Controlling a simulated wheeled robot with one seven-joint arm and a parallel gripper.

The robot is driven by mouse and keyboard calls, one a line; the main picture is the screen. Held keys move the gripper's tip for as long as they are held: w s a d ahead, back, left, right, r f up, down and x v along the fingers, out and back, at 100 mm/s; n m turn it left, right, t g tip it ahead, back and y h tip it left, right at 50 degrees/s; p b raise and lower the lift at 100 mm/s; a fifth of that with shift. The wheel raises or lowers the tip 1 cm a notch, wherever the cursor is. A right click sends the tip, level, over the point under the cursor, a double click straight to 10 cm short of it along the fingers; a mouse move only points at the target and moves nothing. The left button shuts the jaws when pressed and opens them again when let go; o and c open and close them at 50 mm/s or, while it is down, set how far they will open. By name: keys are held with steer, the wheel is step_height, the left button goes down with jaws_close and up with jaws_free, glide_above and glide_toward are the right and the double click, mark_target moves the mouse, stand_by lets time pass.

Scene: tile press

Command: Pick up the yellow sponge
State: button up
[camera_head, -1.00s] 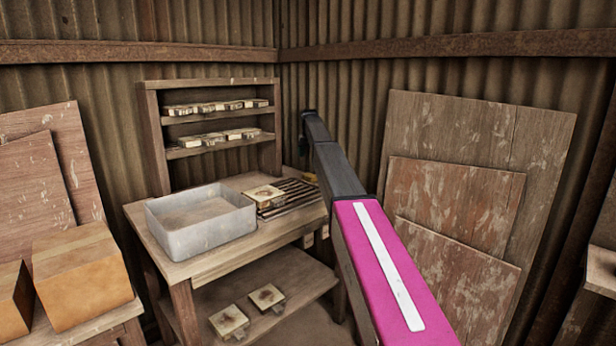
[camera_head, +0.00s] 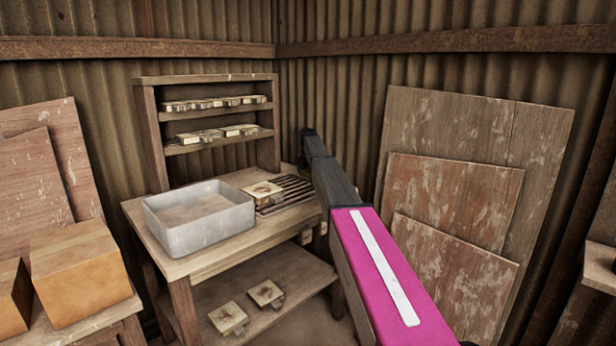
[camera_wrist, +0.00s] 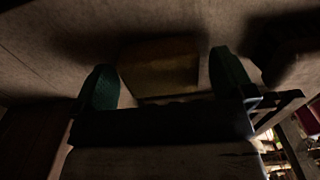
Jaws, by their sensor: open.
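The yellow sponge (camera_wrist: 160,62) shows dark and dim in the wrist view as a brownish-yellow block on a wooden surface. My gripper (camera_wrist: 165,82) is open, with one green fingertip on each side of the sponge. A gap shows between the fingertips and the sponge; I cannot tell their exact heights. In the head view my arm hides both the sponge and the fingers at the right end of the workbench (camera_head: 240,240).
A grey metal basin (camera_head: 200,235) stands on the bench, with a slatted rack (camera_head: 285,195) and a tile mould (camera_head: 262,190) to its right. A shelf (camera_head: 151,130) with several moulds stands behind. Boards (camera_head: 455,200) lean at the right.

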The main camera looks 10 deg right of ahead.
mark_target(308, 171)
steer(key=c, duration=0.9)
steer(key=shift+r, duration=0.6)
step_height(308, 171, up, 3)
steer(key=s+a+r, duration=0.2)
steer(key=a, duration=0.1)
steer(key=s+a+r, duration=0.2)
steer(key=a, duration=0.1)
steer(key=s+a+r, duration=0.2)
steer(key=s+a, duration=0.1)
steer(key=shift+a+r, duration=0.15)
steer(key=shift+r, duration=0.2)
